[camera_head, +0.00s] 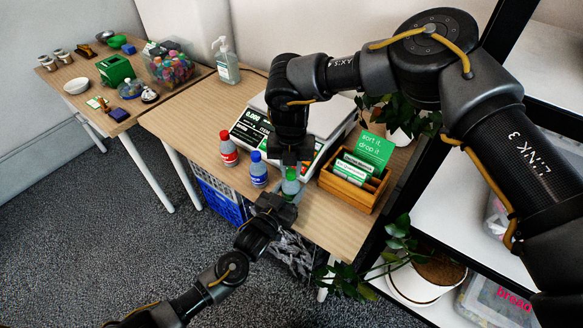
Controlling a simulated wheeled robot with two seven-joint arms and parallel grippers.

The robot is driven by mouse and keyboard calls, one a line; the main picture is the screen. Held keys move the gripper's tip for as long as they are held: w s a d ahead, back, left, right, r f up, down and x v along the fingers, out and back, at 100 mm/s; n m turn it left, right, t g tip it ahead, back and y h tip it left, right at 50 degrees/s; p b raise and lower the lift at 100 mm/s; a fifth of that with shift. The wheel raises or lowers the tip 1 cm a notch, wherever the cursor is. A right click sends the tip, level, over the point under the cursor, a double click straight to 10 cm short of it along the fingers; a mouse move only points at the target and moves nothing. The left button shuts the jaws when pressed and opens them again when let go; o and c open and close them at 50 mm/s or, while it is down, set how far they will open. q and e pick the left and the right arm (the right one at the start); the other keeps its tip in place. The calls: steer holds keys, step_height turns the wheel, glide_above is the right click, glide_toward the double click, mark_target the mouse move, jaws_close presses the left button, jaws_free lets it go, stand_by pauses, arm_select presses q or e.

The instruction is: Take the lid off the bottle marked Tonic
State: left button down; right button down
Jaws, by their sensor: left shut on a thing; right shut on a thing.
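A small bottle with a green lid (291,174) stands at the front edge of the wooden table, between my two grippers. Its label is too small to read, and its lower part is hidden by my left gripper (279,203). That gripper is shut on the bottle's body (290,187) from the front. My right gripper (290,165) comes down from above and is shut on the green lid. I cannot tell whether the lid is loose. A blue-lidded bottle (258,170) and a red-lidded bottle (228,148) stand to the left, apart from both grippers.
A scale (253,130) stands behind the bottles. A wooden card box (349,188) with a green sign (374,150) is close on the right. A pump bottle (227,64) is farther back. A second table (90,83) at left holds several small items. A plant pot (420,281) is at lower right.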

steer(key=n, duration=1)
steer(key=shift+a, duration=0.1)
steer(key=n, duration=0.5)
steer(key=shift+n, duration=0.4)
steer(key=n, duration=0.2)
steer(key=shift+n, duration=0.3)
steer(key=n, duration=0.5)
steer(key=shift+s+r, duration=0.1)
steer(key=n, duration=1.1)
steer(key=shift+s, duration=0.1)
